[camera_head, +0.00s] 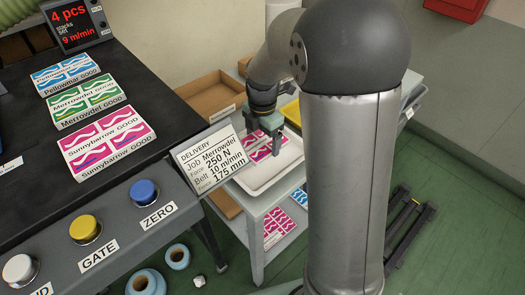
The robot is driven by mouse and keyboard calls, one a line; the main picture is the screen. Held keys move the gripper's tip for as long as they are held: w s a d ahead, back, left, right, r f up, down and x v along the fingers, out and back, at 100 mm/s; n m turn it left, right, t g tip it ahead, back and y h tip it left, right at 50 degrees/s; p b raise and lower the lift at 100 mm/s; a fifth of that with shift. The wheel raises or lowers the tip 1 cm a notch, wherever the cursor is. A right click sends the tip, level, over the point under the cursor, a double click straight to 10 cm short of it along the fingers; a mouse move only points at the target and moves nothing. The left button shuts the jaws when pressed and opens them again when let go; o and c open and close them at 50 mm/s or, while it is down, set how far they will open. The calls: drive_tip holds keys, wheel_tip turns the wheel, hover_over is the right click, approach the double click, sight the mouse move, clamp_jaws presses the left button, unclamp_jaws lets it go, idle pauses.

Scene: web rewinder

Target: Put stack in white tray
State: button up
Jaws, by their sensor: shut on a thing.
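The white tray (262,186) sits on the grey cart, right of the delivery card. A pink-and-white label stack (261,154) is at my gripper, over or in the tray; I cannot tell whether it touches the tray floor. My gripper (275,147) points down and is shut on this stack. The card and my arm hide parts of the tray. Three label stacks lie on the black table: blue Pellowmar (65,74), green Merrowdel (86,100) and pink Sunnybarrow (106,143), each marked GOOD.
A brown tray (211,96) and a yellow tray (291,112) flank the white one. Several labels (279,226) lie on the lower shelf. Yellow (85,229) and blue (144,191) buttons line the panel. A display (75,22) reads 4 pcs.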

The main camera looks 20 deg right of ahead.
sight(263, 150)
drive_tip(key=shift+f, duration=2.5)
drive_tip(key=shift+f, duration=0.15)
drive_tip(key=o, duration=0.9)
wheel_tip(263, 150, up, 12)
drive_tip(key=shift+r, duration=0.15)
